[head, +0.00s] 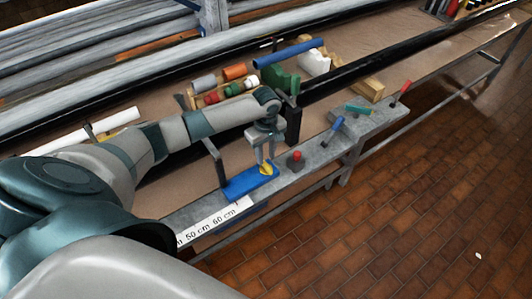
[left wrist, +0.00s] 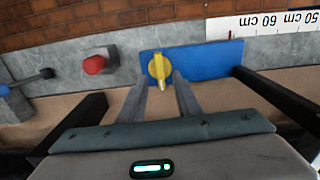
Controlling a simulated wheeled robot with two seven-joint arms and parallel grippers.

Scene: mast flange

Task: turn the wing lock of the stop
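The yellow wing lock (head: 267,168) sits on the blue stop (head: 243,187), which lies on the grey rail in the head view. In the left wrist view the wing lock (left wrist: 159,66) is near the left end of the blue stop (left wrist: 212,62), its wing pointing down the picture toward my gripper. My left gripper (head: 265,158) is over the wing lock. In the wrist view its two fingers (left wrist: 160,80) are apart, one on each side of the wing's lower end, with visible gaps. I cannot tell whether either finger touches it. My right gripper is not in view.
A ruler strip (head: 213,221) adjoins the stop. A red knob (head: 296,157) and a blue-handled lever (head: 336,126) stand farther along the rail. Black arms (head: 216,160) rise beside the stop. Coloured rolls (head: 235,72) and green blocks lie behind on the brown bench.

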